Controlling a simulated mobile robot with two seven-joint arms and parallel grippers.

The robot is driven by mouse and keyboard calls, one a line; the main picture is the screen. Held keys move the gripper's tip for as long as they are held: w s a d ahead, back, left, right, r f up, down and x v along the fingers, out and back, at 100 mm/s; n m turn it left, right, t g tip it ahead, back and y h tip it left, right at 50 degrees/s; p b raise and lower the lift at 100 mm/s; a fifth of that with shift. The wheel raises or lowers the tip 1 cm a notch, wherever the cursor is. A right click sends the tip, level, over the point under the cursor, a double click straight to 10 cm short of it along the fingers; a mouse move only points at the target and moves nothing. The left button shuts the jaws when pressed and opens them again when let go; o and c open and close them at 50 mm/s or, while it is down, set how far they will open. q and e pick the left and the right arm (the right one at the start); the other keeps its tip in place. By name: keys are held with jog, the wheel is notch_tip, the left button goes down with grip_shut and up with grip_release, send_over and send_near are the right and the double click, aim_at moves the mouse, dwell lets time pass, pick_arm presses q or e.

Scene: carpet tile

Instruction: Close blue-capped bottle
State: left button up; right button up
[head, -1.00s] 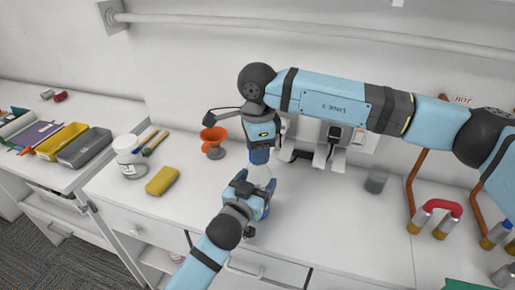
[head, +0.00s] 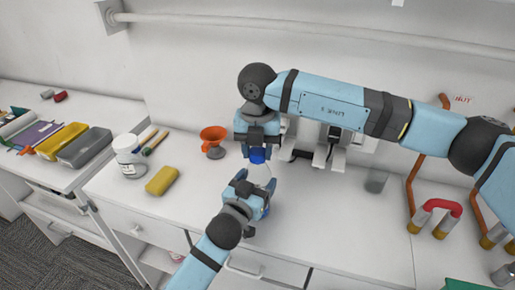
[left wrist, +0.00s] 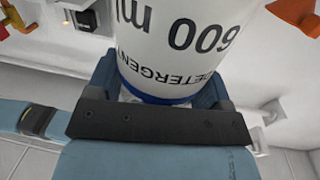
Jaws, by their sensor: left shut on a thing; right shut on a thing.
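The bottle (head: 263,172) is mostly hidden between my two grippers in the head view, with its blue cap (head: 258,155) at the top. My left gripper (head: 256,190) is shut on the lower part of the bottle. In the left wrist view the white bottle (left wrist: 180,45) reads "600 ml" and "DETERGEN", and its blue base band sits between the fingers of the left gripper (left wrist: 165,95). My right gripper (head: 258,146) comes from above and is shut on the blue cap. I cannot tell how far the cap is screwed on.
Free counter (head: 325,215) lies right of the grippers.

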jog(key=o, duration=1)
jog(key=shift+r, duration=2.3)
jog(key=shift+c, duration=0.2)
